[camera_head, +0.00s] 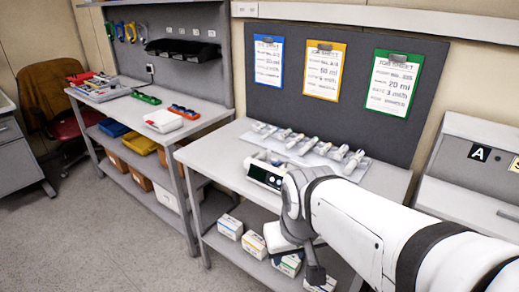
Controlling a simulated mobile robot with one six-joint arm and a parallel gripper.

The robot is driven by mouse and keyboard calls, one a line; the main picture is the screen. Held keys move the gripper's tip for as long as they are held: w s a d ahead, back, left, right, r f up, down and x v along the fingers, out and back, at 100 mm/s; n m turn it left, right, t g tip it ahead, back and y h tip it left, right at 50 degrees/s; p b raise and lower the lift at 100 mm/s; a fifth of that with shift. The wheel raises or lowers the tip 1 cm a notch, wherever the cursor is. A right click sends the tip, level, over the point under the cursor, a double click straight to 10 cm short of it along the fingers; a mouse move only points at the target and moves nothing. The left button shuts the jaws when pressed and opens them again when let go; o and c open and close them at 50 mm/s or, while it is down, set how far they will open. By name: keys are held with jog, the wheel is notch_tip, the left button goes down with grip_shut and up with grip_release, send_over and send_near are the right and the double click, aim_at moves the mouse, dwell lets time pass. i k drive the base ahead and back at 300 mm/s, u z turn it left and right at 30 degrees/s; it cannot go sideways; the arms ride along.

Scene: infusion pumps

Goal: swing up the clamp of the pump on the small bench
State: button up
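A pump (265,175) with a white body and a dark screen stands near the front edge of the nearer, smaller bench (225,152). My arm's wrist covers its right side, and I cannot make out its clamp. My gripper (313,270) hangs below the wrist in front of the bench, at the bottom of the view. It is lower than the pump and apart from it. Only a dark part of it shows, so its opening cannot be read. Nothing is visibly held.
Several syringes lie on a pale tray (348,172) behind the pump. Blue, yellow and green job sheets (268,62) hang on the dark panel. Boxes (230,226) stand on the lower shelf. A longer bench (112,107) stands left. The floor (90,235) at left is clear.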

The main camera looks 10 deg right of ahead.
aim_at(275, 164)
jog(key=u, duration=0.2)
jog(key=i, duration=0.85)
jog(key=z, duration=0.1)
